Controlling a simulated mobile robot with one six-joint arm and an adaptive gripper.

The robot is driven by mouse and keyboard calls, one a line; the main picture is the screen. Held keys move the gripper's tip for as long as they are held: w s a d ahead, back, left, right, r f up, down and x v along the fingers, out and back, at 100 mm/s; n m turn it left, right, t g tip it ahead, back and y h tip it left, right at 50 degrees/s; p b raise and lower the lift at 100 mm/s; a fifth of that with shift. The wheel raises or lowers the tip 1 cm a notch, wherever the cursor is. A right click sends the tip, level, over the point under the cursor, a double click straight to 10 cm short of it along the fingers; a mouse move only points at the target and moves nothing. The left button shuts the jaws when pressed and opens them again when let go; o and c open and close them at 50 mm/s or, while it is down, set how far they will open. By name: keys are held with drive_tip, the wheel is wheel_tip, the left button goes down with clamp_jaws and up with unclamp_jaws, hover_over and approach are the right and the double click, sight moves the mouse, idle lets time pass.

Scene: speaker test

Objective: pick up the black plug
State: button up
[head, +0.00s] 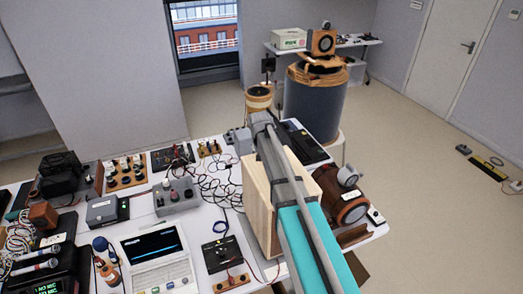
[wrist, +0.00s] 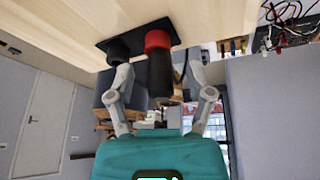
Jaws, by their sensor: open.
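In the wrist view, the black plug (wrist: 160,78) sticks out from a red terminal (wrist: 157,40) on a black plate (wrist: 136,38), fixed to a pale wooden speaker box (wrist: 70,18). A short black terminal (wrist: 118,50) sits to its left, close to the left fingertip. My gripper (wrist: 164,86) is open, with one finger on each side of the plug; I cannot tell whether either touches it. In the head view, my gripper (head: 262,122) is beyond the wooden box (head: 257,208), and the plug is hidden there.
The white table (head: 150,222) holds a laptop-like instrument (head: 160,262), grey boxes (head: 176,196) and tangled cables (head: 215,185) left of the speaker box. A brown wheel-like device (head: 343,205) stands to its right. A large dark drum (head: 316,100) stands behind.

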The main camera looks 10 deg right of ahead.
drive_tip(key=shift+c, duration=0.2)
clamp_jaws()
drive_tip(key=shift+r, duration=0.15)
idle(0.3)
wheel_tip(320, 180, up, 2)
drive_tip(key=shift+r+p, duration=0.1)
drive_tip(key=shift+p, duration=1.1)
drive_tip(key=s+a+r+p, duration=0.2)
drive_tip(key=s+r+p, duration=0.3)
drive_tip(key=s, duration=0.1)
drive_tip(key=s+a+r+p, duration=0.2)
drive_tip(key=s+r+p, duration=0.3)
drive_tip(key=s, duration=0.2)
drive_tip(key=shift+a+r+p, duration=0.3)
drive_tip(key=shift+a+p, duration=0.05)
drive_tip(key=shift+s+f, duration=0.1)
drive_tip(key=shift+f, duration=0.05)
